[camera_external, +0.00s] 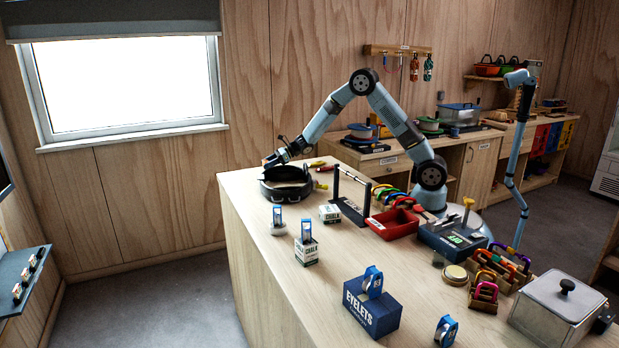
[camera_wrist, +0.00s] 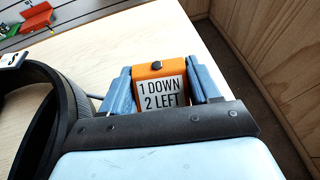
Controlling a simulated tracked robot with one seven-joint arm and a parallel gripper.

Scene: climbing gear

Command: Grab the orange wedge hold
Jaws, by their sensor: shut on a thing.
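The orange wedge hold (camera_wrist: 172,70) shows in the wrist view, with a dark bolt on top and a white label reading "1 DOWN 2 LEFT". My gripper (camera_wrist: 160,84) is shut on it, with one blue finger against each side. In the external view my gripper (camera_external: 270,162) is at the far left end of the wooden counter, just above the black round container (camera_external: 287,190). The wedge cannot be made out clearly there. From these views I cannot tell whether the wedge touches the counter.
The black container's curved wall (camera_wrist: 70,85) stands close to the left of my gripper in the wrist view. The counter edge (camera_wrist: 215,55) runs on the right, with floor below. A black bar stand (camera_external: 352,195), a red tray (camera_external: 394,224) and small boxes occupy the counter nearer the camera.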

